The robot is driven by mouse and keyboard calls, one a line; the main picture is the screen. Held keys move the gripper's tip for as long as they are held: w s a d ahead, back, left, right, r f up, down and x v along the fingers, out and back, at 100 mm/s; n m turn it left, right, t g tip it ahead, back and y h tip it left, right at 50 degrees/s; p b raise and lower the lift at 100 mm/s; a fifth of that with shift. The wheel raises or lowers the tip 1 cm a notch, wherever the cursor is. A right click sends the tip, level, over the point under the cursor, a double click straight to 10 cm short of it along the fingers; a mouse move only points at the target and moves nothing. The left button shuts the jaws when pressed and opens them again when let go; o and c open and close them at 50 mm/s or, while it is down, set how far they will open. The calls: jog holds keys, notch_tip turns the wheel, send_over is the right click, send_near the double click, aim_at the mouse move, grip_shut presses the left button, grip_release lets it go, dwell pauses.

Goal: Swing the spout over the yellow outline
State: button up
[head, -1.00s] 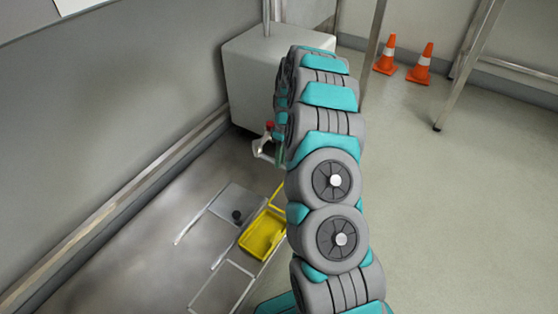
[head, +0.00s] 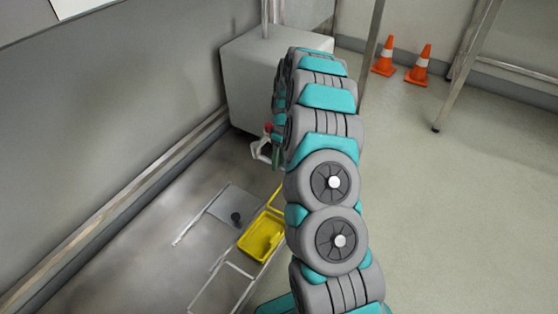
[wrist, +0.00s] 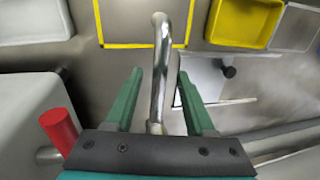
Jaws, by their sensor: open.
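The spout (wrist: 161,62) is a bent chrome pipe in the wrist view, running up the picture between the two green fingers of my gripper (wrist: 160,74). My gripper is open, with a finger on each side of the spout and gaps visible. The yellow outline (wrist: 118,46) is a thin square on the grey surface. In the picture the spout's far end overlaps the inside of this outline. In the head view my arm hides much of the outline (head: 275,197), and a pale bent part of the spout (head: 259,150) shows beside a green finger.
A yellow tray (wrist: 240,22) lies right of the outline and a pale tray (wrist: 32,22) left of it. A red cylinder (wrist: 59,130) is close to my left finger. A grey box (head: 252,80) stands against the wall. Two orange cones (head: 385,60) stand on the open floor.

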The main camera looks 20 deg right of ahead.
notch_tip(320, 180, up, 8)
jog(key=d, duration=0.1)
jog(key=shift+w+d+f+p, duration=0.15)
jog(key=shift+w+f+p, duration=0.1)
jog(key=shift+w+p, duration=0.2)
